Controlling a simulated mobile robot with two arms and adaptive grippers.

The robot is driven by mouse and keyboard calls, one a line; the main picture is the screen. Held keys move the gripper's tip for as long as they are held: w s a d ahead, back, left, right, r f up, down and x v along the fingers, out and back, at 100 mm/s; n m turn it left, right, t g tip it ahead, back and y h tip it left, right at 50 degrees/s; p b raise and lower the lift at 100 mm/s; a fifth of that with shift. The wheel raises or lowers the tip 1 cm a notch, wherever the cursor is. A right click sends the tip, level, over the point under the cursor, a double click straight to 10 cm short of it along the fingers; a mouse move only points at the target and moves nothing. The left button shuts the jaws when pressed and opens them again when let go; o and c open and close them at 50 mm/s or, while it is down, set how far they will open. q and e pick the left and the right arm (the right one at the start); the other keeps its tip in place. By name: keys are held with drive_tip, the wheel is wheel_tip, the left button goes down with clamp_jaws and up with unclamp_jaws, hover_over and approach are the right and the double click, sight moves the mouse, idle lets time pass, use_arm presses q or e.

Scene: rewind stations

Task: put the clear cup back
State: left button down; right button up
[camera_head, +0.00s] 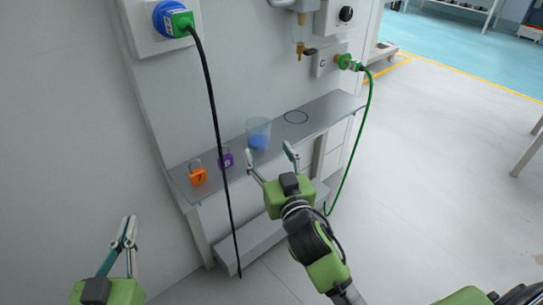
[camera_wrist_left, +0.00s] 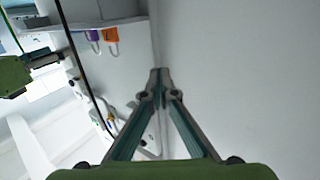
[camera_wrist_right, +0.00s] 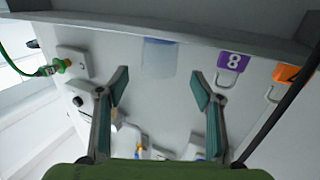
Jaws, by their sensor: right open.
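The clear cup (camera_head: 258,127) stands upright on the grey shelf (camera_head: 318,109), with something blue in its lower part. To its right a blue ring outline (camera_head: 296,117) is marked on the shelf, with nothing on it. My right gripper (camera_head: 270,163) is open and empty in front of the cup, apart from it. In the right wrist view the cup (camera_wrist_right: 159,58) shows beyond and between the open fingers (camera_wrist_right: 158,82). My left gripper (camera_head: 129,228) is shut and empty, low at the left, well away from the shelf. Its fingertips meet in the left wrist view (camera_wrist_left: 160,76).
An orange padlock (camera_head: 198,176) and a purple padlock (camera_head: 226,160) stand on the shelf left of the cup. A black cable (camera_head: 212,100) hangs in front of the shelf. A green hose (camera_head: 368,110) hangs at its right end. A brass tap (camera_head: 300,48) is above.

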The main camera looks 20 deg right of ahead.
use_arm(q)
drive_tip(key=shift+s+a+f+g, duration=0.1)
drive_tip(key=shift+f+g, duration=0.3)
drive_tip(key=shift+f, duration=0.25)
use_arm(e)
drive_tip(key=s+a+n+g+y, duration=0.1)
drive_tip(key=s+a+n+y, duration=0.2)
drive_tip(key=s, duration=0.9)
drive_tip(key=a+y, duration=0.1)
drive_tip(key=a, duration=0.2)
drive_tip(key=shift+s+y, duration=0.2)
drive_tip(key=shift+y, duration=0.2)
